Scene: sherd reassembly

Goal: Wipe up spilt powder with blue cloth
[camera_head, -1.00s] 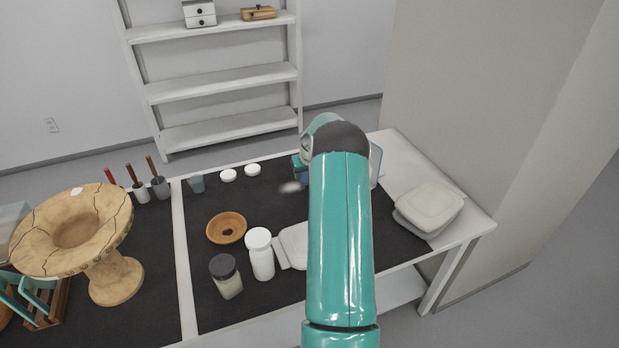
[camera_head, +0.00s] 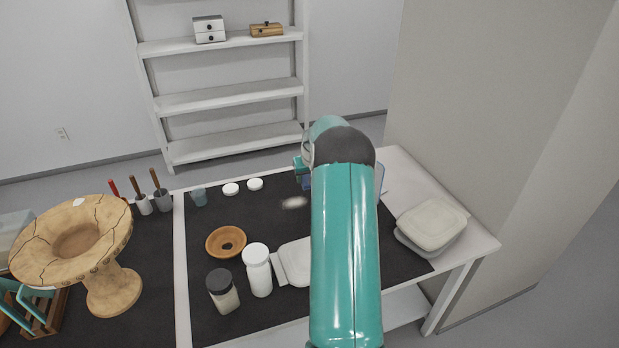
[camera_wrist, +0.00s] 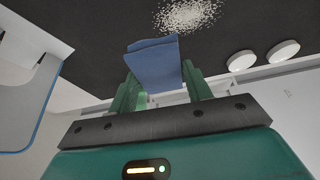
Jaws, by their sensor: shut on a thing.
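The spilt powder (camera_head: 294,203) is a small pale patch on the black mat, left of my arm in the head view. In the wrist view the powder (camera_wrist: 190,14) is a speckled whitish patch at the top, just beyond the cloth. The blue cloth (camera_wrist: 153,66) is folded and held between the green fingers of my gripper (camera_wrist: 160,88), which is shut on it. The cloth's end points toward the powder, and a gap shows between them in the picture. In the head view my arm hides most of the gripper and cloth.
Two white lids (camera_head: 243,187) lie behind the powder. An orange-brown ring dish (camera_head: 226,242), a white jar (camera_head: 257,270) and a dark-lidded jar (camera_head: 222,291) stand on the mat (camera_head: 215,205). Lidded containers (camera_head: 432,224) sit at right. A cracked vessel (camera_head: 110,285) stands at left.

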